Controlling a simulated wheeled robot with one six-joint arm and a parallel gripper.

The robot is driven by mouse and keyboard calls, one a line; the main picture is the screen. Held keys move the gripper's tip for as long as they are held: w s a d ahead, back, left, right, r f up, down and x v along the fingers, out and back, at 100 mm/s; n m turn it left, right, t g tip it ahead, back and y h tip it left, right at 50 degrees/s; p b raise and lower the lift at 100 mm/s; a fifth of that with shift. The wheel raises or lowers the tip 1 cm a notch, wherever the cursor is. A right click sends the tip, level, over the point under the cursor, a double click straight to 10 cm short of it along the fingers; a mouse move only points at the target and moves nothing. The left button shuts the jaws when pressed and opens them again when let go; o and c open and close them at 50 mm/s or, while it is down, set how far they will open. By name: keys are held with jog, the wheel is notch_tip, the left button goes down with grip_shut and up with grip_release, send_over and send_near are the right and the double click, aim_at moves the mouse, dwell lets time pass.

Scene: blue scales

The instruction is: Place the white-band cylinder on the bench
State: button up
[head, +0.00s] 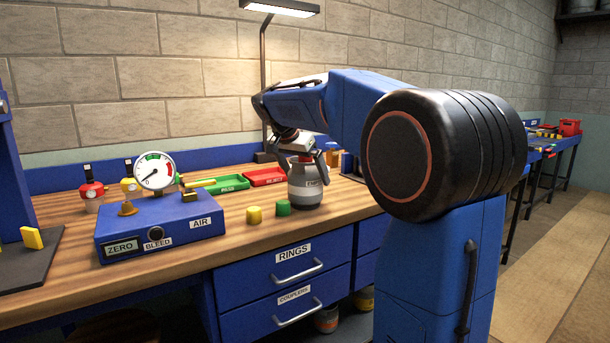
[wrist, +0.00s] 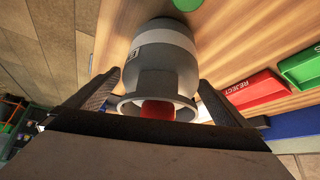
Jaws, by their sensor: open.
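The white-band cylinder (head: 306,192) is a grey canister with a pale band and a label. It stands upright on the wooden bench (head: 350,200), in front of the lamp post. In the wrist view the white-band cylinder (wrist: 162,62) shows its pale band, its collar ring and a red part inside the ring. My gripper (head: 299,160) is above it, pointing down, with fingers on both sides of its upper part. In the wrist view my gripper (wrist: 158,82) is open, and the fingers look apart from the cylinder's sides. The palm hides part of the collar.
A green cap (head: 283,208) and a yellow cap (head: 254,215) stand just left of the cylinder. A blue gauge box (head: 160,229) is further left. A green tray (head: 228,184) and a red reject tray (head: 264,176) lie behind. The bench front between box and caps is clear.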

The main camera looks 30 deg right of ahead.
jog(key=v, duration=1.2)
jog(key=shift+s, duration=0.1)
jog(key=s+a+f+n+y, duration=0.2)
jog(key=s+a+f+n, duration=0.2)
jog(key=s+f, duration=0.7)
jog(key=s+a+f+n+t+y, duration=0.1)
jog(key=s+a+f+n, duration=0.3)
jog(key=s+f, duration=0.6)
jog(key=s+a+f+n+t+y, duration=0.1)
jog(key=s+a+f+n+y, duration=0.2)
jog(key=s+f, duration=0.8)
jog(key=shift+s+a+f+n, duration=0.3)
jog(key=shift+s+a+n, duration=0.3)
jog(key=shift+s+n, duration=0.45)
